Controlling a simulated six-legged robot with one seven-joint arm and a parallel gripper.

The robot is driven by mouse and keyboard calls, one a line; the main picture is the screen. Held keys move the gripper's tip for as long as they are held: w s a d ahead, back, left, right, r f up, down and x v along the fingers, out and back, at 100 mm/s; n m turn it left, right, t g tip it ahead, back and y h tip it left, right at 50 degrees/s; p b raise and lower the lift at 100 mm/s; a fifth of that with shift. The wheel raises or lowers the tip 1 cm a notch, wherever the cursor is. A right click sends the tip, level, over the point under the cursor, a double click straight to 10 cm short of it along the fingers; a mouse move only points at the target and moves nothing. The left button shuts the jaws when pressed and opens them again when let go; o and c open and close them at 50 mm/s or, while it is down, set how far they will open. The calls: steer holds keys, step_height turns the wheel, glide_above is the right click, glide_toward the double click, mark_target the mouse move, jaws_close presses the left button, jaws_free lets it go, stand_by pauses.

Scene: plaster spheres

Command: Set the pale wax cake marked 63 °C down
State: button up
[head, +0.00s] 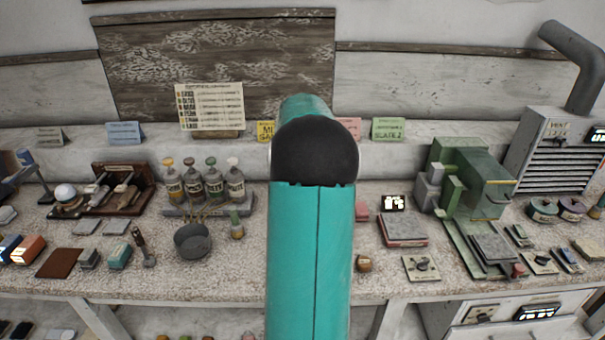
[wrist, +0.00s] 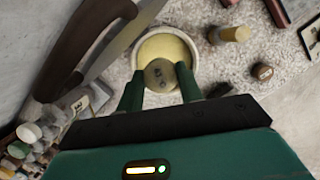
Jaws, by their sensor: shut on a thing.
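The pale wax cake (wrist: 160,76) is a small yellowish disc with a dark mark on its face, too small to read. It is between the two green fingers of my gripper (wrist: 160,88), which is shut on it. Behind the cake in the wrist view is a round, pale-rimmed vessel (wrist: 138,50) with a yellow inside. The cake overlaps its near edge in the picture; I cannot tell whether they touch. In the head view my teal arm hides the gripper, the cake and the middle of the bench.
In the wrist view a capped bottle (wrist: 232,34) and a small brown block (wrist: 262,72) stand right of the vessel; a large brown-handled tool (wrist: 85,45) lies left. In the head view the speckled bench (head: 190,285) holds a dark pan (head: 192,241) and a green machine (head: 470,180).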

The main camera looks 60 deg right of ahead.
steer(key=shift+a+f, duration=0.2)
steer(key=shift+s+f, duration=0.1)
steer(key=shift+f, duration=2.4)
steer(key=shift+f, duration=1.9)
steer(key=o, duration=1)
steer(key=shift+o, duration=0.2)
steer(key=shift+r, duration=0.1)
steer(key=shift+r, duration=1.9)
